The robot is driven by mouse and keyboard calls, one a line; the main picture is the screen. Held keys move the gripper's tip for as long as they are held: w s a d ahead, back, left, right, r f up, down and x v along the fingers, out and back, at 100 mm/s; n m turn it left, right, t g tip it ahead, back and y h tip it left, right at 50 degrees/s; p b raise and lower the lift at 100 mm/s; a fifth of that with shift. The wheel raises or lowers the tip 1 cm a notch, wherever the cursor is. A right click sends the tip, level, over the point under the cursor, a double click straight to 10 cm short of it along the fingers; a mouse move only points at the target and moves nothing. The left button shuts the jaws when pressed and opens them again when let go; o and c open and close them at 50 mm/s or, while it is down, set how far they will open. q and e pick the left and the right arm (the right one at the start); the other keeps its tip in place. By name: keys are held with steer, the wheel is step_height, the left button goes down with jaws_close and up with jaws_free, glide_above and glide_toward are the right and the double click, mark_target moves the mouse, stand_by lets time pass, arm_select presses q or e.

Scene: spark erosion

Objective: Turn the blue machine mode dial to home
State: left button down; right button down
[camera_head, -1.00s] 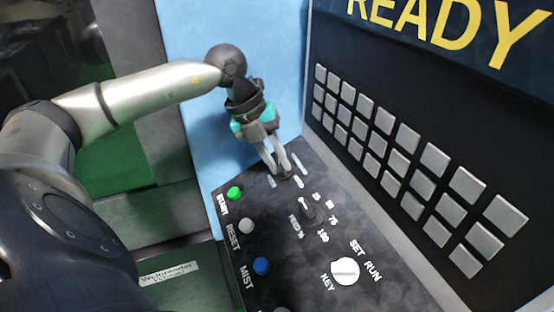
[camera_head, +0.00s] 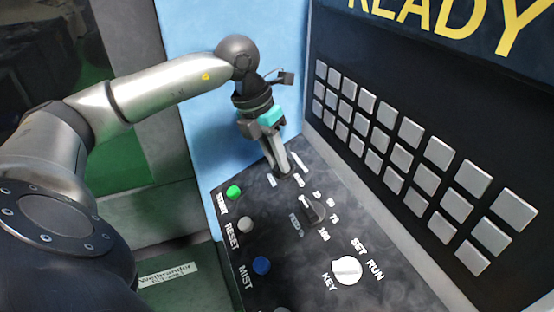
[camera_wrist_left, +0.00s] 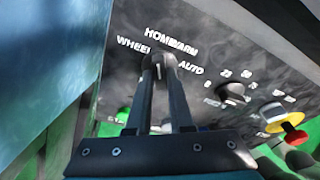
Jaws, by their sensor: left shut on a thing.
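The mode dial (camera_head: 283,178) is a small dark knob at the far end of the black control panel. It also shows between my fingertips in the left wrist view (camera_wrist_left: 168,60), with white labels WHEEL, HOME, AUTO and one partly run-together label around it. My left gripper (camera_head: 282,170) points down at the panel, shut on the dial; in the left wrist view its two fingers (camera_wrist_left: 160,66) close around the knob from both sides. The fingers hide most of the dial, so I cannot tell which label it points to. My right gripper is not in view.
The panel also bears a feed dial (camera_head: 314,210), a white key switch (camera_head: 347,269), and green (camera_head: 234,192), grey (camera_head: 246,223) and blue (camera_head: 262,265) buttons. A red and yellow knob (camera_wrist_left: 284,118) shows in the wrist view. A blue wall (camera_head: 205,120) and a keypad (camera_head: 400,150) flank the gripper.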

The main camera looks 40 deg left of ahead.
arm_select(q)
steer(key=shift+r+m, duration=0.1)
steer(key=shift+m, duration=0.5)
steer(key=c, duration=0.8)
jaws_free()
steer(key=p+v, duration=0.1)
steer(key=v, duration=1.4)
steer(key=shift+d+r, duration=0.1)
steer(key=shift+d, duration=0.05)
